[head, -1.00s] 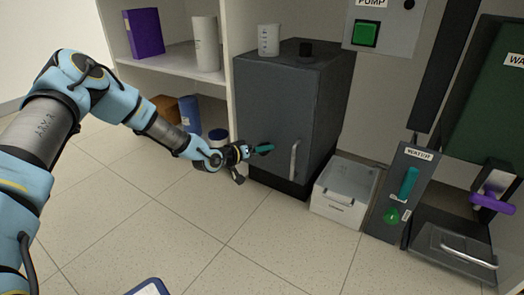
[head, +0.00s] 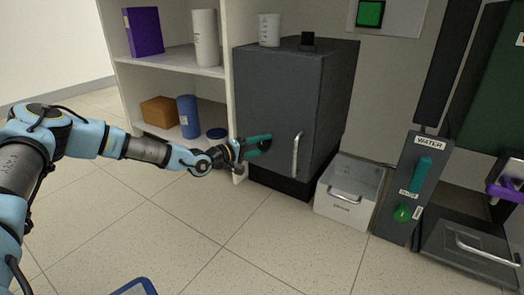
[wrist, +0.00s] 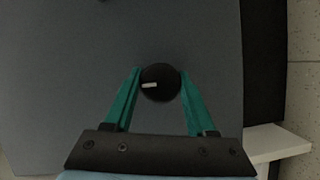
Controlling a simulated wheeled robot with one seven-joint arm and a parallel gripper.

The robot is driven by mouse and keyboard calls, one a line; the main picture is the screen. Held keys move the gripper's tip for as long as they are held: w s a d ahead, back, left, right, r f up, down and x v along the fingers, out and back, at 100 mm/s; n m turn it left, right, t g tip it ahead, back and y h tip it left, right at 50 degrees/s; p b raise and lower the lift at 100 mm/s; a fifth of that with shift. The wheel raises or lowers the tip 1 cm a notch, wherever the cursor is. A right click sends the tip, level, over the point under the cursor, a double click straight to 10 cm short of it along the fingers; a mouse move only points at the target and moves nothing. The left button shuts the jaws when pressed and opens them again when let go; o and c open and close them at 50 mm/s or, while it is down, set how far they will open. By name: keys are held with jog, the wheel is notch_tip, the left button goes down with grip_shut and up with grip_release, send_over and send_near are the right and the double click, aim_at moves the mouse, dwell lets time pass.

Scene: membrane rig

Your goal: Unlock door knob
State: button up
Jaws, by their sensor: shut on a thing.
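The door knob (wrist: 160,84) is round and black with a short white mark pointing left in the wrist view. It sits on the dark grey cabinet door (wrist: 60,70). My gripper (wrist: 159,83) has teal fingers, one on each side of the knob, and is shut on it. The cabinet door is closed, with a vertical silver handle (head: 296,155) to the right of my gripper.
A white shelf unit (head: 228,90) stands just left of the cabinet. A white drawer box (head: 345,205) stands on the floor to its right, beside a WATER panel (head: 405,190). A beaker (head: 269,30) stands on the cabinet. The floor in front is mostly clear.

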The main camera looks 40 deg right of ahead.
dwell(0.4)
jog(key=o, duration=1.4)
jog(key=shift+a, duration=0.1)
jog(key=shift+w+a+r, duration=0.1)
jog(key=shift+a+r, duration=0.05)
jog(key=shift+a, duration=0.25)
jog(key=shift+w+a+r+p, duration=0.15)
jog(key=shift+a+p, duration=0.6)
jog(key=shift+a, duration=0.9)
jog(key=shift+w+a+p, duration=0.2)
jog(key=shift+a+p, duration=0.55)
jog(key=shift+a, duration=0.85)
jog(key=shift+w+a+r+p, duration=0.15)
jog(key=shift+a+p, duration=0.6)
jog(key=shift+a, duration=0.9)
jog(key=shift+w, duration=0.1)
